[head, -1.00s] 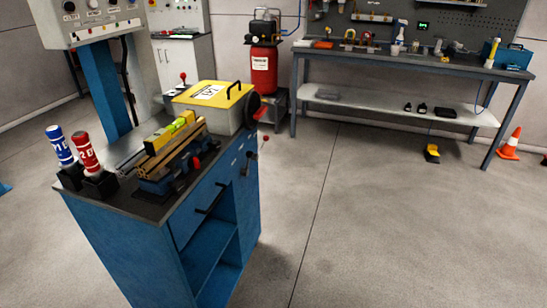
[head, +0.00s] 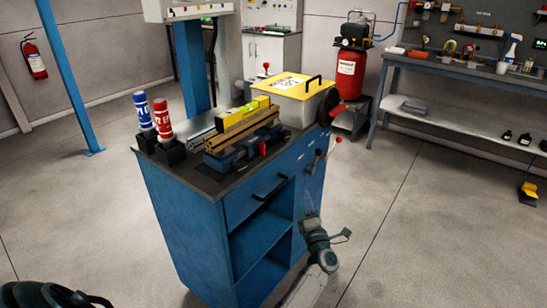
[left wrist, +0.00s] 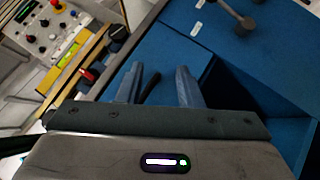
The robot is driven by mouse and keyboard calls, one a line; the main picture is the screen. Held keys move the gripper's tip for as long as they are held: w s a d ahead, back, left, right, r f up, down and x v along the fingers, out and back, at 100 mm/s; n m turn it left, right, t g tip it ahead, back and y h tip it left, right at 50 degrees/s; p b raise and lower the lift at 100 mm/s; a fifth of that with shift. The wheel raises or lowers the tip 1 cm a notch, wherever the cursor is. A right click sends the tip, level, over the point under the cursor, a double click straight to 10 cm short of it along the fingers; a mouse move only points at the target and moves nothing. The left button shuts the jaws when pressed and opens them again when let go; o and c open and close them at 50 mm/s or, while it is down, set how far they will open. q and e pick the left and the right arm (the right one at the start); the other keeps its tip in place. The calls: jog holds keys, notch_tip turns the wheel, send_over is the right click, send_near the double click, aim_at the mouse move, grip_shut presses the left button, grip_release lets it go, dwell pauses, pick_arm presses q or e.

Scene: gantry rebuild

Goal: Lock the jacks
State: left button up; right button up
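I cannot tell which parts are the jacks. A blue cabinet (head: 180,235) has a lever with a red ball (head: 338,140) and a grey lever with a dark knob (head: 318,154) on its front right. A lever (left wrist: 235,14) also shows at the top of the left wrist view. My left gripper (head: 311,222) is low in front of the cabinet's right part, below the levers. In the left wrist view its fingers (left wrist: 159,84) are apart, with nothing seen held. A black drawer handle (left wrist: 151,88) shows beyond them. My right gripper is not in view.
On the cabinet top stand a blue cylinder (head: 143,111), a red cylinder (head: 162,120), a vise (head: 228,157) with a yellow level (head: 241,113), and a yellow-lidded box (head: 296,98). A workbench (head: 455,70) stands at the back right.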

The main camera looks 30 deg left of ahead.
pick_arm(q)
notch_tip(320, 180, up, 10)
jog(key=a+r+n+g+y+b, duration=0.15)
jog(key=n+g+y, duration=0.35)
jog(key=n+g, duration=0.65)
jog(key=n+g+h, duration=0.2)
jog(key=n+g, duration=0.1)
jog(key=n, duration=0.8)
send_near(261, 148)
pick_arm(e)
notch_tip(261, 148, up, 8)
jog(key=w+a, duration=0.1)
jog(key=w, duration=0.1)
pick_arm(q)
jog(key=shift+n+g, duration=0.25)
jog(key=shift+g, duration=0.1)
jog(key=shift+w+a+f+p, duration=0.1)
jog(key=shift+w+a+p, duration=0.2)
jog(key=shift+a, duration=0.9)
jog(key=shift+w+a+r+p, duration=0.15)
jog(key=shift+a+p, duration=0.25)
jog(key=shift+a, duration=0.85)
jog(key=shift+w+a+f+p, duration=0.15)
jog(key=shift+w+a+p, duration=0.2)
jog(key=shift+a, duration=0.85)
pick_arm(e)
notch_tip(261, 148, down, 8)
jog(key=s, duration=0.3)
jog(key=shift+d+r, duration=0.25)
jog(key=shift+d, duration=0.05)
